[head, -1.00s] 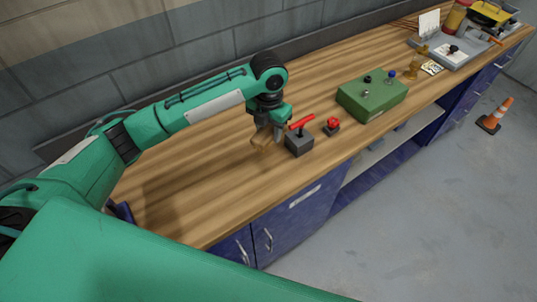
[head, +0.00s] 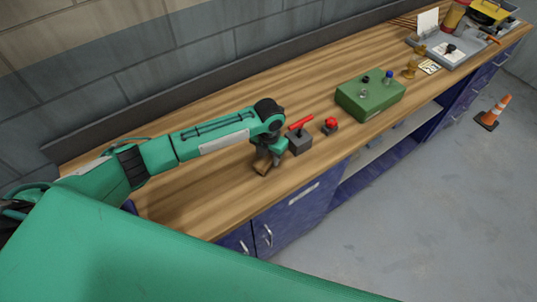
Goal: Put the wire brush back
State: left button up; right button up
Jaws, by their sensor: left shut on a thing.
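My left gripper (head: 266,163) comes in from the left and points down over the front part of the wooden table. It is shut on a small brown block, which looks like the wire brush (head: 262,169). Only part of the brush shows below the fingers; its bristles cannot be made out. The brush is low, at or just above the tabletop; I cannot tell whether it touches. My right gripper is out of view.
Right beside the gripper is a dark box with a red lever (head: 299,139), then a red knob (head: 330,125). A green box (head: 370,97) stands further right. A grey tray (head: 455,54) is at the far end. The tabletop (head: 190,195) at left is clear.

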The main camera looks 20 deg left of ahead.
pick_arm(q)
jog(key=shift+f, duration=0.15)
jog(key=o, duration=0.9)
jog(key=shift+o, duration=0.2)
jog(key=shift+r, duration=0.2)
notch_tip(320, 180, up, 12)
jog(key=b, duration=0.3)
